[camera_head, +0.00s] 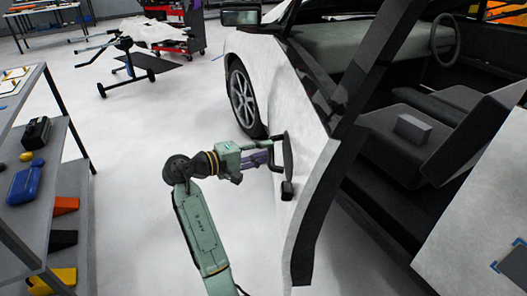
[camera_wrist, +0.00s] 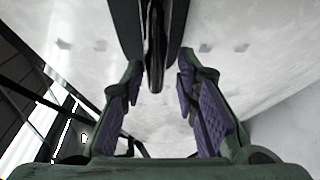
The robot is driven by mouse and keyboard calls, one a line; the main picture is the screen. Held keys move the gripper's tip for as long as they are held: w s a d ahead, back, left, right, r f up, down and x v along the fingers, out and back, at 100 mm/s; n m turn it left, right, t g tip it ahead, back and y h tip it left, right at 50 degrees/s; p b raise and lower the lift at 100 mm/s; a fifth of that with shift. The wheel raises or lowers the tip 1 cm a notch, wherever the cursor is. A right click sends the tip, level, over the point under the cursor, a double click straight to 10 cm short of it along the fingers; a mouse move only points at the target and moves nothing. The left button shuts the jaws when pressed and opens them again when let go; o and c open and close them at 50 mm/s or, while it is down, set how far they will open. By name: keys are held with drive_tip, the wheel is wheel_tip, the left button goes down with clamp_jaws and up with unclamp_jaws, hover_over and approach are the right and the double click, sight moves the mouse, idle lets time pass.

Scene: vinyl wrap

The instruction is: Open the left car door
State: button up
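The white car door (camera_head: 305,150) stands ajar, with its dark trailing edge out from the body and floor showing in the gap. Its black handle (camera_head: 287,157) is on the outer panel. My gripper (camera_head: 270,157) is at the handle, coming from the left. In the wrist view, my gripper (camera_wrist: 158,85) has its two purple-padded fingers spread apart. The dark handle (camera_wrist: 156,45) runs between them, with gaps visible on both sides. Whether a finger touches the handle farther in cannot be told.
The car's front wheel (camera_head: 243,97) and side mirror (camera_head: 241,17) are beyond the door. Seats (camera_head: 430,125) show inside. A shelf (camera_head: 60,150) with tools and bins stands at the left. A wheeled stand (camera_head: 125,70) is farther back. The floor between shelf and car is mostly clear.

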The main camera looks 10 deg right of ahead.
drive_tip(key=shift+o, duration=0.6)
drive_tip(key=shift+a, duration=0.15)
drive_tip(key=v, duration=1.1)
drive_tip(key=shift+s+a, duration=0.2)
drive_tip(key=shift+a, duration=0.15)
drive_tip(key=shift+r, duration=0.1)
drive_tip(key=shift+c, duration=0.3)
